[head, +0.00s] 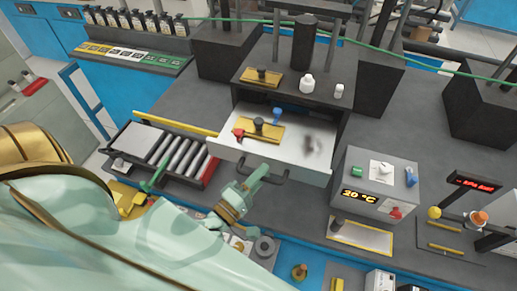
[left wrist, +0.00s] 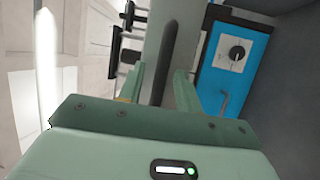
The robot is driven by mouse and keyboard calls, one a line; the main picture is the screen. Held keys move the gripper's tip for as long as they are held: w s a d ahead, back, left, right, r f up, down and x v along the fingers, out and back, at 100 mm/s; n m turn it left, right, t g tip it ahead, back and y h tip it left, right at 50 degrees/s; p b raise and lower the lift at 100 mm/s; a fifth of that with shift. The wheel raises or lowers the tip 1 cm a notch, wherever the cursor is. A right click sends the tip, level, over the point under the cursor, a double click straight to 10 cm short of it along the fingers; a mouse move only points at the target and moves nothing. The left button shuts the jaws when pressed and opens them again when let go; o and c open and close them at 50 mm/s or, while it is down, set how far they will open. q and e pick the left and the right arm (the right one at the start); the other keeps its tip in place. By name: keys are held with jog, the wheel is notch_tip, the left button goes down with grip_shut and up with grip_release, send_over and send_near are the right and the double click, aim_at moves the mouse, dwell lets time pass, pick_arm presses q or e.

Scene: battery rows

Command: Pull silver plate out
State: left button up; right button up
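The silver plate (head: 290,150) sticks out of the front of a dark box-like housing, with a dark bar handle (head: 283,178) on its front edge. A yellow block with a black knob, a red piece and a blue piece sit on the plate. My left gripper (head: 260,178) is at the left end of the handle. In the left wrist view my left gripper (left wrist: 158,85) has its fingers apart, with a dark bar (left wrist: 168,50) between them and visible gaps beside it. I cannot tell whether either finger touches it. My right gripper is not in view.
A rack of grey rollers (head: 172,152) stands left of the plate. A grey box with a 20 °C display (head: 378,190) stands to the right. White bottles (head: 307,84) stand on top of the housing. A green cable (head: 380,52) crosses the back.

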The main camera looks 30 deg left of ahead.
pick_arm(q)
jog(key=b+v, duration=0.3)
jog(key=v, duration=1.3)
jog(key=shift+s, duration=0.2)
